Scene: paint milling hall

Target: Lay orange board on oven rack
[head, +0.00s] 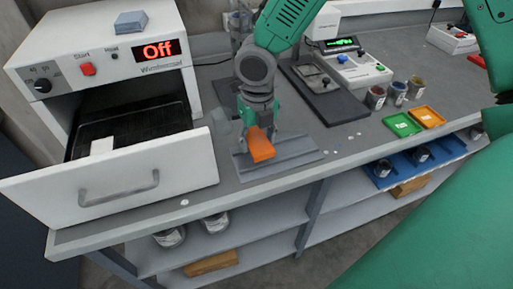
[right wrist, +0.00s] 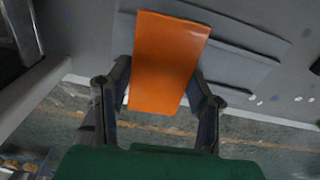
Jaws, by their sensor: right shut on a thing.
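The orange board (head: 261,145) is a flat orange panel held over a grey stepped stand on the bench. It also shows in the right wrist view (right wrist: 167,62), between the two fingers. My right gripper (head: 257,125) is shut on it, and the board's lower end sticks out tilted from the fingers. The oven (head: 110,62) is at the left with its front door (head: 120,178) open. Its dark oven rack (head: 145,125) shows inside, with a small white piece (head: 102,146) on its front left. My left gripper is not in view.
The grey stand (head: 290,160) lies on the bench right of the oven door. A balance with a green display (head: 350,65), several paint jars (head: 376,97), a green tray (head: 402,124) and an orange tray (head: 427,117) stand farther right. Small chips are scattered on the bench.

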